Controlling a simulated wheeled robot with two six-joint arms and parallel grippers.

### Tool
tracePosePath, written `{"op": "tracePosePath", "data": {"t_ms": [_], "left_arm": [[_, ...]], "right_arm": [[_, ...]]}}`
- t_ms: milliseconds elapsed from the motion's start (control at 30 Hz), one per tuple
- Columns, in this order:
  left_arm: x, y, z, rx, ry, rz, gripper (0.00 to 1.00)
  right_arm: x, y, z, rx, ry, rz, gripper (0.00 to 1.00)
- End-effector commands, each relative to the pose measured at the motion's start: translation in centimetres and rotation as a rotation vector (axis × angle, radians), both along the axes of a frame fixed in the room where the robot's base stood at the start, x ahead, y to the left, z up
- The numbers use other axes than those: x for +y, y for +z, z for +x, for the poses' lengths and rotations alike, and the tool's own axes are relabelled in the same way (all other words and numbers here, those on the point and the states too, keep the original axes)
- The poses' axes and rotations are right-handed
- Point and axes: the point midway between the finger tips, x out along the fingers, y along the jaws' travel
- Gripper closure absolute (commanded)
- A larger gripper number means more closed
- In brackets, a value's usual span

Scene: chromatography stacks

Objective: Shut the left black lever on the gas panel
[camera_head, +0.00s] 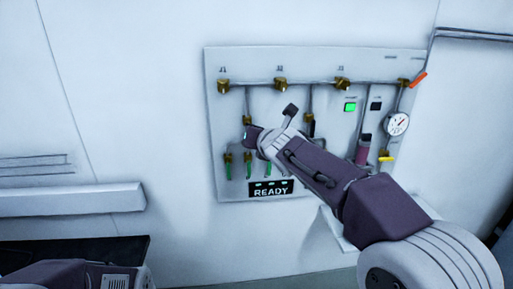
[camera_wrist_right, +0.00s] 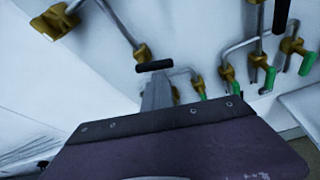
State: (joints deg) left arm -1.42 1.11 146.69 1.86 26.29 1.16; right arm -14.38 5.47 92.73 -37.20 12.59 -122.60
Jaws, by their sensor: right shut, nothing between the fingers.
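The gas panel (camera_head: 232,70) is a pale board on the wall with brass valves and thin pipes. In the right wrist view the left black lever (camera_wrist_right: 154,66) lies crosswise just below a brass fitting (camera_wrist_right: 142,54) on its pipe. My right gripper (camera_wrist_right: 157,88) is shut and empty, its grey fingers reaching up to the lever; whether they touch it I cannot tell. In the head view this gripper (camera_head: 252,136) is in front of the left pipe and hides the lever. The right black lever (camera_wrist_right: 281,15) points along its pipe. My left gripper is out of view.
Several green levers (camera_head: 248,165) hang below the black ones. A READY display (camera_head: 271,189), a lit green square (camera_head: 350,107), a gauge (camera_head: 397,124) and orange (camera_head: 418,80) and yellow (camera_head: 386,159) handles are also on the panel. A pale ledge (camera_head: 70,200) sticks out at left.

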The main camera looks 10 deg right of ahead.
Motion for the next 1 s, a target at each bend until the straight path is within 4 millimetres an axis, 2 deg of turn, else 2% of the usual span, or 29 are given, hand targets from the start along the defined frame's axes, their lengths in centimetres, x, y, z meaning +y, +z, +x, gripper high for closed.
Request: {"op": "tracePosePath", "data": {"t_ms": [100,367,700,1000], "left_arm": [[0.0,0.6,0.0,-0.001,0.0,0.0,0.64],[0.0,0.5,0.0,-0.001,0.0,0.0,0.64],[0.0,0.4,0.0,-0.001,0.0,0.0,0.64],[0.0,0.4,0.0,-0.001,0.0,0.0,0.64]], "right_arm": [[-0.6,0.1,0.2,0.009,-0.013,-0.085,1.0],[-0.6,0.0,0.2,0.009,-0.013,-0.078,1.0],[0.9,0.7,0.2,0.003,-0.006,-0.076,1.0],[1.2,1.0,0.2,-0.003,-0.004,-0.074,1.0]]}}
